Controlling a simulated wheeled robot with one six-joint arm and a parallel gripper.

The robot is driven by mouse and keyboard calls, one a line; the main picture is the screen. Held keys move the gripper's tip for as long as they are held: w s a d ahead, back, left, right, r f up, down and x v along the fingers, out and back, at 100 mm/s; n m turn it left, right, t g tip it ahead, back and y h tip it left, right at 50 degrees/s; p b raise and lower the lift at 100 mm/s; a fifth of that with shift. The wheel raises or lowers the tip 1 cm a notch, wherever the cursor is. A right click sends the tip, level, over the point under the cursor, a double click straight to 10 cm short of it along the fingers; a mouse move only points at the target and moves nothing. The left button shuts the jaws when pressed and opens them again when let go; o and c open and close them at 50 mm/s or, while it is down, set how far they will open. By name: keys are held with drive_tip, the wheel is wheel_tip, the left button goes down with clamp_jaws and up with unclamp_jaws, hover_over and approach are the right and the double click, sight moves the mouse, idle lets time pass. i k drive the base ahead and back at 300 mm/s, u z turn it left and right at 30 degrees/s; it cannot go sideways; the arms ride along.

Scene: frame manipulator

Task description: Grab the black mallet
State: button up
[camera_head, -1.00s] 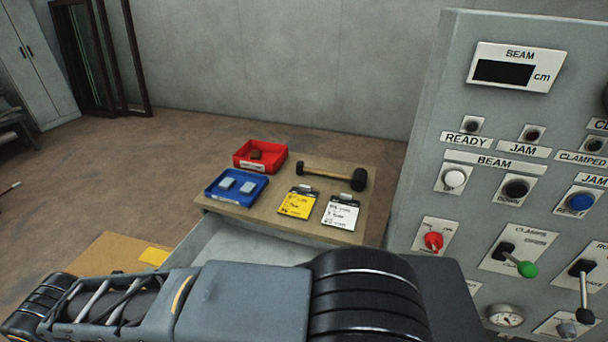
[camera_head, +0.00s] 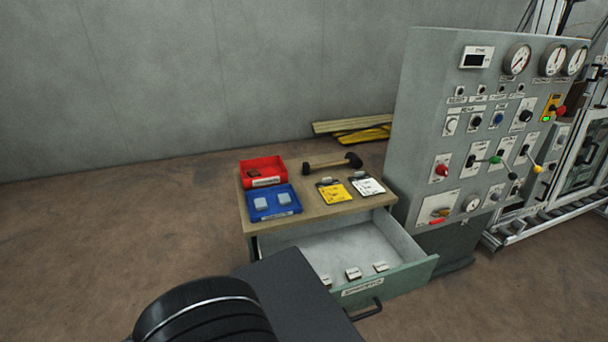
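The black mallet (camera_head: 333,163) lies on its side on top of a wooden-topped cabinet (camera_head: 312,211). It has a wooden handle and black ends, the larger one at the right. It lies behind a yellow card and a white card and to the right of a red bin. No gripper shows in the view. Only part of my own arm shows at the bottom, apart from the mallet.
A red bin (camera_head: 263,169) and a blue bin (camera_head: 272,204) stand on the cabinet's left side. The yellow card (camera_head: 334,193) and white card (camera_head: 367,185) lie in front. An open drawer (camera_head: 408,272) juts forward. A grey control panel (camera_head: 421,130) stands close on the right.

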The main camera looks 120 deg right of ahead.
sight(352, 158)
drive_tip(key=i, duration=0.65)
drive_tip(key=z, duration=3.25)
drive_tip(key=i, duration=5.2)
drive_tip(key=z, duration=3.35)
drive_tip(key=i, duration=1.15)
